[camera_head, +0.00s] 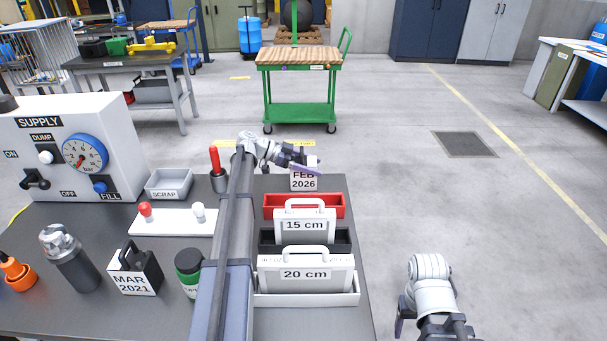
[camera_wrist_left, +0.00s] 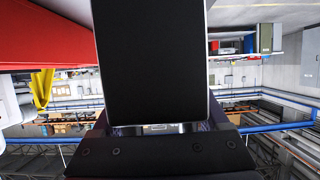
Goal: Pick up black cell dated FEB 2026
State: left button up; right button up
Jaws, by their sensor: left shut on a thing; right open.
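The black cell with the white FEB 2026 label (camera_head: 303,181) is at the back right of the bench, behind the red tray. My left gripper (camera_head: 306,167) is at its top and shut on it. In the left wrist view the cell's dark face (camera_wrist_left: 150,60) fills the middle, between the fingers. I cannot tell whether its base touches the bench. Another black cell, labelled MAR 2021 (camera_head: 134,284), stands at the front left with a handle on top. My right gripper (camera_head: 428,310) is open and empty, to the right of the bench; its fingertips are hard to make out.
A red tray (camera_head: 303,212), a 15 cm gauge (camera_head: 305,226) and a 20 cm gauge (camera_head: 305,274) stand in front of the FEB 2026 cell. A red-handled tool (camera_head: 215,160) in a cup is to its left. A green cart (camera_head: 300,112) stands beyond on open floor.

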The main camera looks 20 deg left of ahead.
aim_at(312, 161)
pick_arm(q)
grip_shut()
dwell(0.3)
jog(key=shift+r, duration=0.15)
dwell(0.3)
notch_tip(312, 161, up, 10)
jog(key=p, duration=1)
